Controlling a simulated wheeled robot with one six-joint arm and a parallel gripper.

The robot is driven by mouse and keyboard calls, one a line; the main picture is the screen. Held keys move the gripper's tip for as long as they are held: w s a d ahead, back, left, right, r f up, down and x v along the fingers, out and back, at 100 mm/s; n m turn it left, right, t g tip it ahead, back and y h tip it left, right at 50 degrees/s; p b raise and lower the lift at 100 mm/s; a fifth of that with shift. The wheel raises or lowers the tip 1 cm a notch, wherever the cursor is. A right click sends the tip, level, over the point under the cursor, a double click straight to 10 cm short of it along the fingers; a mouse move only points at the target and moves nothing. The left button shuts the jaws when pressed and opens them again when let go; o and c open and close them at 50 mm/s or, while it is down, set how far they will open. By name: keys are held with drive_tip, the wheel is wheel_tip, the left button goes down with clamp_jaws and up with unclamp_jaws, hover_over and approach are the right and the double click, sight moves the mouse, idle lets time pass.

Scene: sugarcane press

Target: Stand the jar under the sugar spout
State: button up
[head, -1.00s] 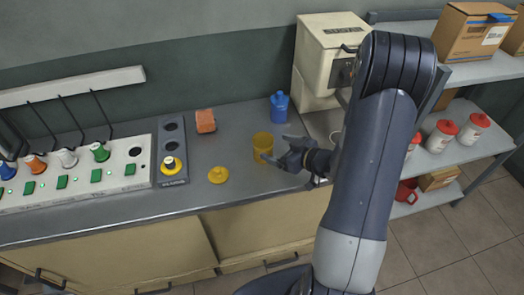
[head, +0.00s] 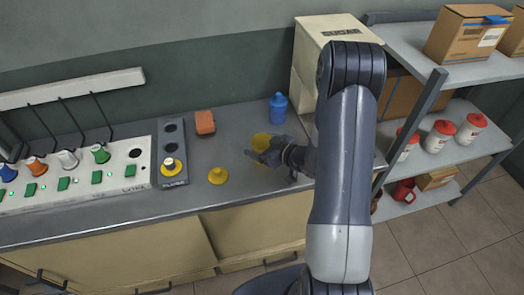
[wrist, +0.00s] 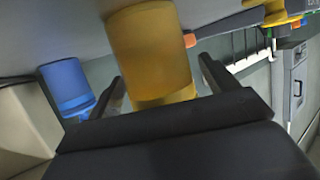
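The jar (head: 262,140), a translucent yellow cylinder, stands on the grey counter in the head view, partly covered by my gripper (head: 262,153). In the wrist view the jar (wrist: 152,55) sits between my two spread fingers, with a thin gap showing at the right finger; contact on the left is unclear. A yellow lid (head: 218,176) lies on the counter left of the jar.
A blue bottle (head: 278,107) stands just behind the jar. An orange sponge-like block (head: 205,122) and a dark holder (head: 172,155) with a yellow item are further left. A white switch panel (head: 75,172) fills the left counter. Shelves (head: 472,110) with tins and boxes stand right.

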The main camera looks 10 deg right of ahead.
drive_tip(key=c, duration=1)
drive_tip(key=shift+c, duration=0.9)
drive_tip(key=shift+r, duration=0.1)
